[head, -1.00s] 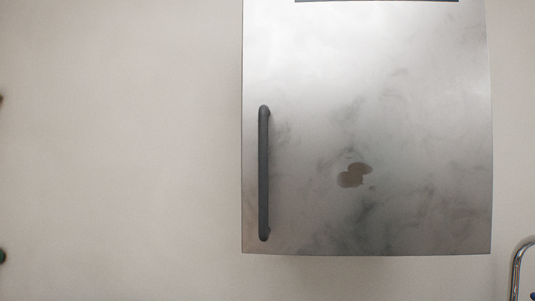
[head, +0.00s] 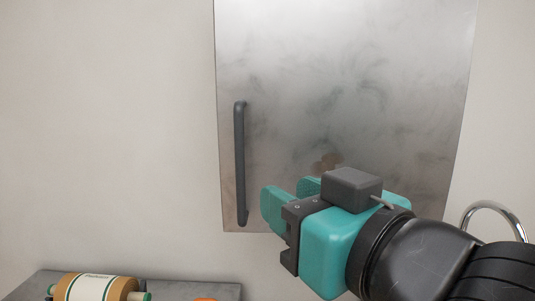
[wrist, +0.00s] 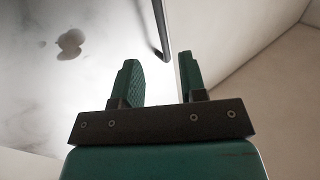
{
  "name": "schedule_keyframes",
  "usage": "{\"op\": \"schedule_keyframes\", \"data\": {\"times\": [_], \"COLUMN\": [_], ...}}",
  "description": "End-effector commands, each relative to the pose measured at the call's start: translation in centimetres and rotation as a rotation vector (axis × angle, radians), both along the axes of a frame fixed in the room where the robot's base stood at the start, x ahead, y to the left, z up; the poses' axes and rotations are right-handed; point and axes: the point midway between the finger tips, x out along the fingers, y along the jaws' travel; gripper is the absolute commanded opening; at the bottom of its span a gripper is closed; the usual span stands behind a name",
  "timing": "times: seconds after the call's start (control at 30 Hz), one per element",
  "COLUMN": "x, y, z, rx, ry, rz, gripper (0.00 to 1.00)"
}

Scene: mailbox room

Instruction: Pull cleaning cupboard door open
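The cleaning cupboard door (head: 300,80) is a shut, smudged metal panel on the wall in the head view; the wrist view also shows part of it (wrist: 60,90). Its dark vertical bar handle (head: 240,165) runs along the door's left edge. In the wrist view the handle (wrist: 161,30) ends just ahead of the fingers, between their lines. My gripper (head: 288,196) is teal, open and empty, to the right of the handle's lower part in the head view. In the wrist view my gripper (wrist: 160,78) shows a clear gap between its fingers, apart from the handle.
A curved chrome pipe (head: 487,207) stands at the right. The wall left of the door is bare.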

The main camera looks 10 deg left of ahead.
Motion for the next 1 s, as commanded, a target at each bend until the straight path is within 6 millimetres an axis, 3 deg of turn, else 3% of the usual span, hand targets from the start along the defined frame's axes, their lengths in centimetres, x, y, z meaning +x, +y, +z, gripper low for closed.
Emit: {"op": "schedule_keyframes", "data": {"times": [0.3,0.53,1.0], "x": [4.8,7.4,8.5], "y": [5.0,7.9,9.1], "z": [0.4,0.3,-0.1], "rx": [-0.004,-0.002,0.0], "ry": [0.003,0.002,0.001], "rz": [-0.003,-0.002,-0.001], "gripper": [0.39,0.39,0.39]}}
